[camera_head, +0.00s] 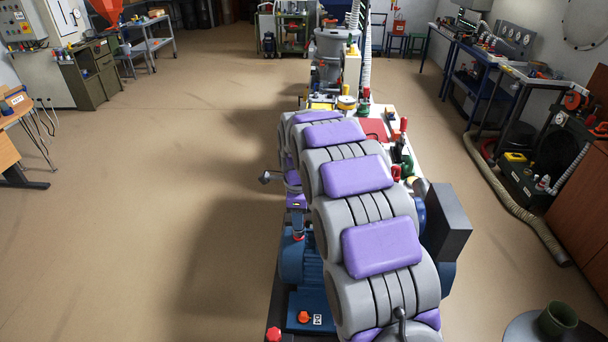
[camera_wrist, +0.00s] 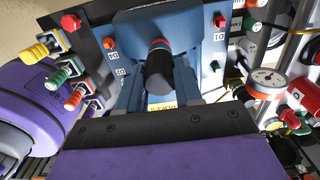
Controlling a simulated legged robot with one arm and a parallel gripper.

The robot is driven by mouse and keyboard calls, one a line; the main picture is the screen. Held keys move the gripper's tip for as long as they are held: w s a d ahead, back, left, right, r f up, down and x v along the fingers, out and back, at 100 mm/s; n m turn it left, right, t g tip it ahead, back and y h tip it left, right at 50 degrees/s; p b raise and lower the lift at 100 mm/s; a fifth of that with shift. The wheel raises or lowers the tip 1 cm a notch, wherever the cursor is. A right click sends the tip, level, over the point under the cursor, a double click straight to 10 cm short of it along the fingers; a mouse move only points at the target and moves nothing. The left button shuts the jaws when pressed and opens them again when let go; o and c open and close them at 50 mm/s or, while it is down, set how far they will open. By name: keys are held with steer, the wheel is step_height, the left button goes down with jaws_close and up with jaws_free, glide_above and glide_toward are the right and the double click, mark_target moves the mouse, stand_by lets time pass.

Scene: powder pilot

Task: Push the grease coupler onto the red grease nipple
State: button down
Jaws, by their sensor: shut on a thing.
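In the wrist view, my gripper (camera_wrist: 160,96) is shut, with its dark front plate and purple housing across the bottom. Just past it is a black cylinder (camera_wrist: 159,74) that looks like the grease coupler, in line with the gripper. The gripper body hides where the fingers meet it. Red shows at the cylinder's far end; I cannot tell whether this is a band or the red grease nipple, or whether the parts touch. A blue machine body lies behind it.
Yellow (camera_wrist: 36,53), green (camera_wrist: 57,78) and orange (camera_wrist: 76,97) fittings stick out at the left. Red bolt-like parts sit on the dark frame. The floor left of the bench is clear.

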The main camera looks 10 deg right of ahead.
steer(key=shift+f, duration=0.45)
steer(key=c, duration=0.7)
jaws_free()
steer(key=shift+c, duration=0.3)
steer(key=shift+c, duration=1)
steer(key=shift+r+p, duration=1.75)
steer(key=shift+r, duration=1.8)
